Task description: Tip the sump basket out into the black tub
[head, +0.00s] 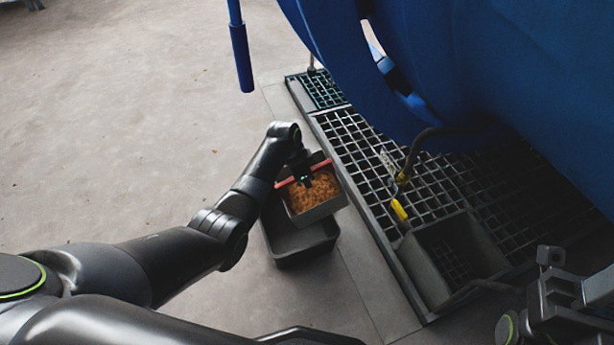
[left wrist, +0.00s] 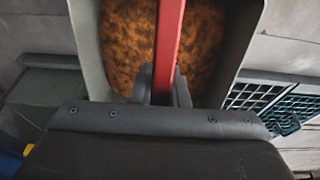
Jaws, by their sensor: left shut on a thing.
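The sump basket (head: 325,208) is a grey box with a red bar handle (head: 284,183) across its top, filled with orange-brown debris (head: 312,192). My left gripper (head: 305,179) is shut on the red handle. In the left wrist view the handle (left wrist: 170,35) runs between the fingers (left wrist: 163,88), with the debris (left wrist: 125,45) behind it. The basket looks roughly level, over the back part of the black tub (head: 300,243). The tub stands on the floor; its near part shows and looks empty. My right gripper (head: 562,290) is partly in view at the lower right; its jaws are unclear.
A floor grating (head: 365,150) runs to the right of the tub, with an open square sump pit (head: 452,258) in it. A yellow-handled valve (head: 399,209) stands up there. The big blue vessel (head: 470,70) overhangs the grating. Bare concrete floor (head: 120,130) lies left.

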